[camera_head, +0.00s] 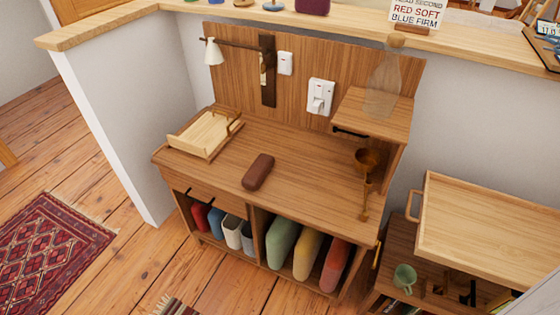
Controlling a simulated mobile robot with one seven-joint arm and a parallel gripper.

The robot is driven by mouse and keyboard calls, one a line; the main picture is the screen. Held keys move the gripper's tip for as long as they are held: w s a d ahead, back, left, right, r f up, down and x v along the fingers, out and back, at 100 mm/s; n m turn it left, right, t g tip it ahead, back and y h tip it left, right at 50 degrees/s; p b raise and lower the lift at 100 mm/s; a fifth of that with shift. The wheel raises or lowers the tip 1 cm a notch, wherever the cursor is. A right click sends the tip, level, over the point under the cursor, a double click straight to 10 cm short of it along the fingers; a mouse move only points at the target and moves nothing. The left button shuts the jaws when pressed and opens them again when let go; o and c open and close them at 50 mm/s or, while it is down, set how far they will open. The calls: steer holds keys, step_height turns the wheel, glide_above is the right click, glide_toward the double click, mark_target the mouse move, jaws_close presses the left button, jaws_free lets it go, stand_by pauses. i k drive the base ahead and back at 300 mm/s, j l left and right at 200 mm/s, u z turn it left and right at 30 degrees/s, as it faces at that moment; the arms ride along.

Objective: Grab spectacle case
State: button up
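A dark brown spectacle case (258,172), an oblong with rounded ends, lies on the wooden desktop (300,175) near its front edge. It lies at a slant and nothing touches it. My gripper is not in view, so I cannot see whether it is open or shut.
A light wooden tray (205,134) sits on the desktop's left. A small shelf (375,115) with a clear bottle (382,85) and a brass-coloured stand (366,182) are on the right. A tray-topped side table (490,235) stands at the right. Wooden floor (145,265) is open at the left.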

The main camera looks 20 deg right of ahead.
mark_target(253, 178)
steer(key=i+j+z, duration=0.25)
steer(key=z, duration=0.15)
steer(key=i+j+z, duration=0.15)
steer(key=j+z, duration=0.25)
steer(key=i+j+z, duration=0.15)
steer(key=j+z, duration=0.25)
steer(key=j, duration=0.3)
steer(key=i+j+z, duration=0.1)
steer(key=j+z, duration=0.3)
steer(key=j, duration=0.35)
